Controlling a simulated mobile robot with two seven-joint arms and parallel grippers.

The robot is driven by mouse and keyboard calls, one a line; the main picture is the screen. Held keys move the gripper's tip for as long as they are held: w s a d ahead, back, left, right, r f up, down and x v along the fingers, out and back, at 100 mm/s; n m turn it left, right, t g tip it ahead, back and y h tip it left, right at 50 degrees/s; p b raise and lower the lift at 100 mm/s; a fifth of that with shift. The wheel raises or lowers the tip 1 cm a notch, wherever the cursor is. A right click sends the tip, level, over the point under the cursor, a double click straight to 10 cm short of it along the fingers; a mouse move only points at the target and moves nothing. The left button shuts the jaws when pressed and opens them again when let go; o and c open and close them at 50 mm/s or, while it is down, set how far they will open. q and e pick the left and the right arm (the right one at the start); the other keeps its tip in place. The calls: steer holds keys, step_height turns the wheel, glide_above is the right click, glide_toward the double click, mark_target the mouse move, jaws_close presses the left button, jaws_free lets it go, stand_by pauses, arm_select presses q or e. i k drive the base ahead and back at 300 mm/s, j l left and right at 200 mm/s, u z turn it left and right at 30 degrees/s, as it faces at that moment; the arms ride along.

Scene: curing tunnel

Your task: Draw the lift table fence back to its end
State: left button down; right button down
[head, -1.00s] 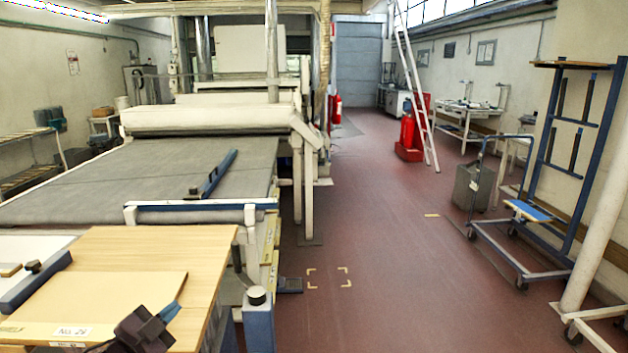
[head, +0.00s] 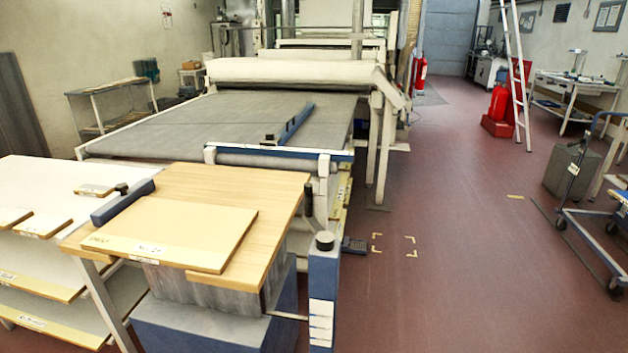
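The lift table (head: 275,190) stands in the near left, with a wooden top over a grey bellows and a blue base. A blue fence bar (head: 122,202) with a black knob lies along the left edge of the top. A flat tan board (head: 175,232) with a paper label rests on the top, just right of the fence and apparently close to it. Neither of my grippers shows in the head view.
A white shelf rack (head: 60,200) with several boards adjoins the table on the left. A blue post (head: 323,290) with a black cap stands at the table's right. The conveyor belt (head: 215,125), carrying another blue bar (head: 290,123), lies beyond. The red floor (head: 470,270) on the right is open.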

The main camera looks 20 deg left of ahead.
mark_target(128, 196)
steer(key=u, duration=1.5)
steer(key=i+j+z, duration=0.1)
steer(key=z, duration=0.65)
steer(key=i+j+z, duration=0.15)
steer(key=j+z, duration=0.15)
steer(key=i+j+z, duration=0.1)
steer(key=j+z, duration=0.15)
steer(key=j, duration=0.25)
steer(key=j+z, duration=0.1)
steer(key=j, duration=0.35)
steer(key=i+j+z, duration=0.1)
steer(key=j, duration=0.35)
